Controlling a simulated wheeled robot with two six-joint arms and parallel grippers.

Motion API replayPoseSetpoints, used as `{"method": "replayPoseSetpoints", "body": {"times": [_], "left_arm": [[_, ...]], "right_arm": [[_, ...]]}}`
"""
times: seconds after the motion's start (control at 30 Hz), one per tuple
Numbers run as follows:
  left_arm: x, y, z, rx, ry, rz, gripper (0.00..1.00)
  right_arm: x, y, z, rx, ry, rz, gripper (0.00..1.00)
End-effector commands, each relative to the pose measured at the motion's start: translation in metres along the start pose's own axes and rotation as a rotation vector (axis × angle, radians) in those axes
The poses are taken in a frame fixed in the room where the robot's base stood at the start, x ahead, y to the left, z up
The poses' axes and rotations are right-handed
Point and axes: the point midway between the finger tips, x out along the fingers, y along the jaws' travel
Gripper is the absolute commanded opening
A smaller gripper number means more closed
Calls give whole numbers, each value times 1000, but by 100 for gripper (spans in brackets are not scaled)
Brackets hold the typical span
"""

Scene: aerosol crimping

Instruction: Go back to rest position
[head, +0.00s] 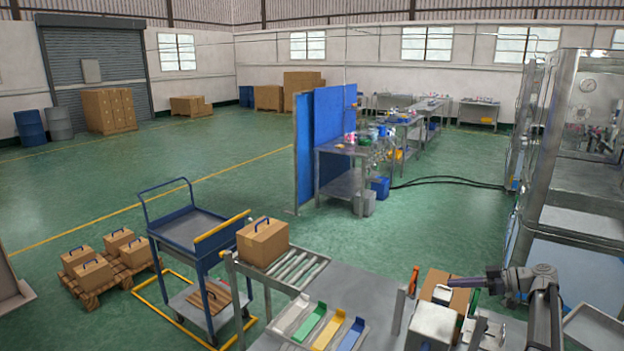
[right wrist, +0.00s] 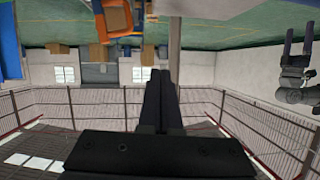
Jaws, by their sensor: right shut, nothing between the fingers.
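My right gripper (head: 462,282) is at the lower right of the head view, at the end of an arm bent to the left. It is above the right part of the work table, near an open cardboard box (head: 461,298). In the right wrist view its dark fingers (right wrist: 161,100) are closed together with nothing between them. My left gripper (right wrist: 298,45) shows at the upper right of the right wrist view, its two fingers apart and empty. It does not show in the head view.
A white-grey box-shaped device (head: 431,327) stands below the right gripper. A roller conveyor (head: 300,268) carries a carton (head: 263,242). Colored trays (head: 310,322) lie at the front. A steel-framed machine (head: 580,190) stands at the right. A blue cart (head: 190,228) is on the left.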

Motion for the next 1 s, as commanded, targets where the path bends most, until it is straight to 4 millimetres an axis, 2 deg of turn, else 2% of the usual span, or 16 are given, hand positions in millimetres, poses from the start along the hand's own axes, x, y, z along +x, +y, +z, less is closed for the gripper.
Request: {"method": "replayPoseSetpoints", "body": {"times": [0.27, 0.37, 0.47, 0.57, 0.6, 0.67, 0.73, 0.8, 0.9, 1.0], "left_arm": [[11, 1, 0, 0, 0, 0, 84], [16, 2, 0, 0, 0, 0, 84], [24, 2, -1, 0, 0, 0, 84], [34, 3, -2, 1, 0, 0, 84], [38, 4, -2, 1, 0, 0, 84], [45, 4, -2, 1, 0, 0, 84], [54, 5, -3, 1, 0, 0, 84], [62, 6, -3, 1, 0, 0, 84], [73, 7, -4, 1, 0, 0, 84], [82, 8, -4, 1, 0, -1, 84]], "right_arm": [[67, -43, 15, 122, -129, -65, 0], [100, -68, 25, 186, -205, -90, 0], [138, -103, 38, 264, -308, -114, 0], [181, -151, 58, 357, -455, -123, 0], [198, -173, 67, 395, -521, -119, 0], [220, -208, 82, 448, -625, -101, 0], [242, -250, 102, 504, -756, -59, 0], [256, -291, 121, 549, -879, 6, 0], [266, -340, 146, 588, -1026, 131, 0], [266, -379, 166, 601, -1129, 271, 0]]}}
